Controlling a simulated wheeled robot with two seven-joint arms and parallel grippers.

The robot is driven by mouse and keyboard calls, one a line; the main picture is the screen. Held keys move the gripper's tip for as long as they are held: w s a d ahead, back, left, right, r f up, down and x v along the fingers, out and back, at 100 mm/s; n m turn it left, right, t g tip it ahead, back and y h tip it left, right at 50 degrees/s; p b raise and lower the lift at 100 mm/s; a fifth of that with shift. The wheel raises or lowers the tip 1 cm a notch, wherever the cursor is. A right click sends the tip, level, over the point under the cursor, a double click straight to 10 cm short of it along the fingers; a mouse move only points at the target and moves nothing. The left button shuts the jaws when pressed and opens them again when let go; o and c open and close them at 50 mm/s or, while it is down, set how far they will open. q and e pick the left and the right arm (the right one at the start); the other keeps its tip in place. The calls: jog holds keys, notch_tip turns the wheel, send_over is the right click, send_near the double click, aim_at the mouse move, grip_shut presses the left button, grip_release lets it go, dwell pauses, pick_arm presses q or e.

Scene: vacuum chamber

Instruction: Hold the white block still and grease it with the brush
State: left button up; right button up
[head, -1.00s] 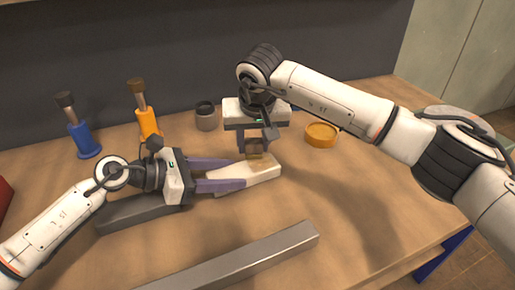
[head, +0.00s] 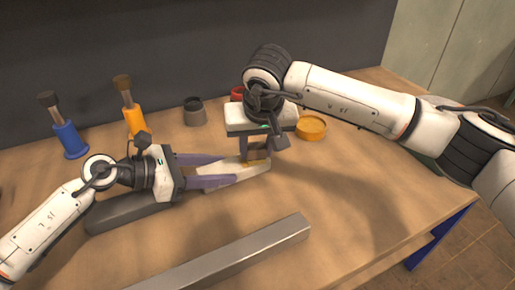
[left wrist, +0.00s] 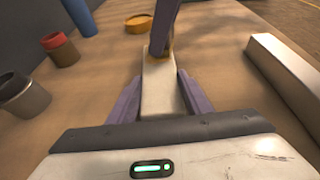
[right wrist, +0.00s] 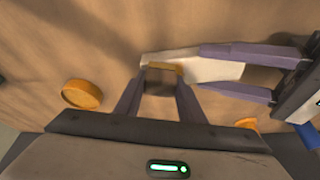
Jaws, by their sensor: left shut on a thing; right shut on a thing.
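The white block (head: 236,182) lies on the table, a long pale piece. My left gripper (head: 236,170) is shut on its near part, one purple finger on each side. The block also shows between these fingers in the left wrist view (left wrist: 158,92). My right gripper (right wrist: 160,92) is shut on the brush (right wrist: 160,72), a dark piece with a tan edge. The brush is over the block's far part, at or just above its top; contact is hard to tell. The brush is partly hidden by the fingers in the head view.
A round orange-yellow dish (head: 311,127) stands right of my right gripper. At the back are a blue holder (head: 70,140), an orange holder (head: 134,121), a grey cup (head: 194,113) and a partly hidden red cup (head: 238,93). A grey metal bar (head: 235,258) lies in front.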

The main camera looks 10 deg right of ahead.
jog(key=w, duration=0.1)
jog(key=w+a, duration=0.1)
jog(key=w, duration=0.2)
jog(key=shift+w+a, duration=0.25)
jog(key=shift+a, duration=0.1)
notch_tip(320, 180, up, 8)
dwell(0.4)
jog(key=shift+s, duration=0.1)
pick_arm(q)
jog(key=o, duration=1.4)
jog(key=v, duration=1.2)
